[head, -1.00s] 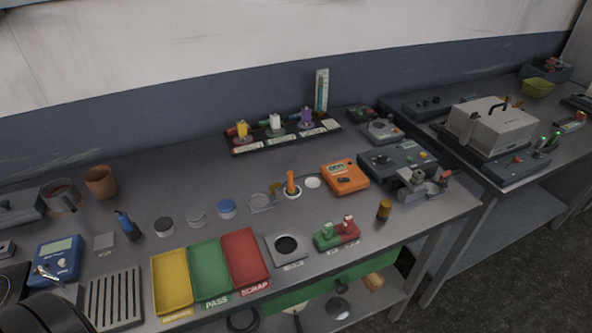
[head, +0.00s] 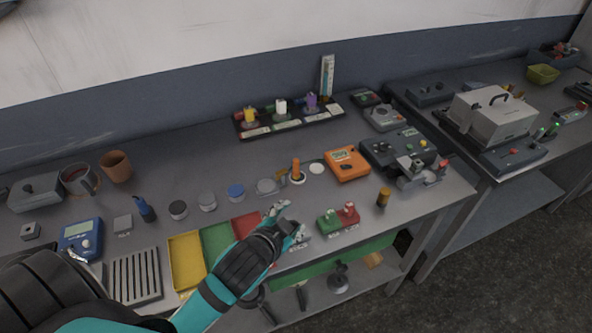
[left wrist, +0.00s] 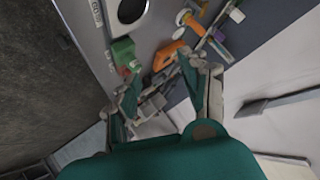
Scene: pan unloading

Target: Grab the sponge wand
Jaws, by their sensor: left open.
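An orange upright stick (head: 295,166), which looks like the sponge wand, stands in a small round white holder on the bench. Its lower end is hidden in the holder, so no sponge shows. My left gripper (head: 290,219) is open and empty over the front of the bench, in front of the stick and apart from it. In the left wrist view the open fingers (left wrist: 170,82) frame bench items, with nothing held. My right gripper is not in view.
A red-and-green block (head: 339,218) is right of my gripper.

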